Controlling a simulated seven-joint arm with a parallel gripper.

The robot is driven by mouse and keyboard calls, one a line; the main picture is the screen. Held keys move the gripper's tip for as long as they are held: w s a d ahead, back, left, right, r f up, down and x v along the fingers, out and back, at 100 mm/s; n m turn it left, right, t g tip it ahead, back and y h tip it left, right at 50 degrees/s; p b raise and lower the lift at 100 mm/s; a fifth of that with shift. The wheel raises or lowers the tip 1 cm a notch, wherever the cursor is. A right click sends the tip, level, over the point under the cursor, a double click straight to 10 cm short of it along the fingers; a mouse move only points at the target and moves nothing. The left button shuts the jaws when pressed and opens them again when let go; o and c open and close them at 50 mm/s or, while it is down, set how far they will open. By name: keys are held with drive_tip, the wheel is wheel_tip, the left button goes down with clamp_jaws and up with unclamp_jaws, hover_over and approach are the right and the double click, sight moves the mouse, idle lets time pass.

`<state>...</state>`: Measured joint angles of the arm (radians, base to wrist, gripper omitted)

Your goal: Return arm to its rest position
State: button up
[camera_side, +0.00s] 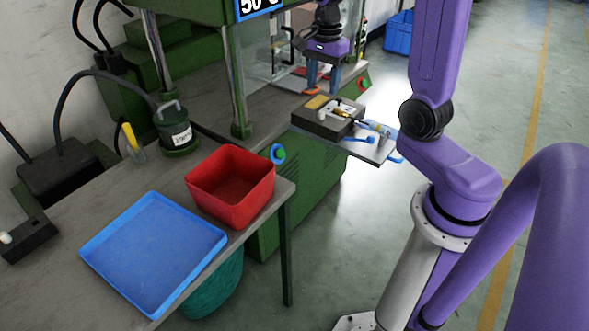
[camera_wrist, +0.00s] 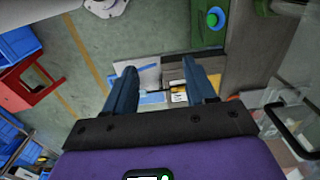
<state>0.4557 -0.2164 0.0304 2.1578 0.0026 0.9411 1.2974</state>
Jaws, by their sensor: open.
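My gripper (camera_side: 321,76) is at the top middle of the side view, pointing down above the far end of the machine table. In the wrist view its two dark blue fingers (camera_wrist: 163,90) are spread apart with nothing between them. Below and beyond the fingers is a mould block (camera_side: 328,117) with small parts on it, which also shows in the wrist view (camera_wrist: 174,73). The gripper appears apart from the block. My purple arm fills the right of the side view.
A red bin (camera_side: 231,181) and a blue tray (camera_side: 153,253) stand on the near table. A green press with posts (camera_side: 236,90) stands left of my gripper. A pale plate (camera_side: 376,150) juts out beside the mould block. The floor to the right is open.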

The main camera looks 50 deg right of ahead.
drive_tip(key=s+a+n, duration=0.4)
drive_tip(key=a+n, duration=0.3)
drive_tip(key=n, duration=0.1)
drive_tip(key=s+a+n, duration=0.4)
drive_tip(key=a+n, duration=0.2)
drive_tip(key=n, duration=0.1)
drive_tip(key=s+a+n, duration=0.2)
drive_tip(key=s+n, duration=0.5)
drive_tip(key=s+a+n, duration=0.2)
drive_tip(key=s+n, duration=0.5)
drive_tip(key=n, duration=0.1)
drive_tip(key=shift+a+f, duration=0.3)
drive_tip(key=shift+c, duration=0.4)
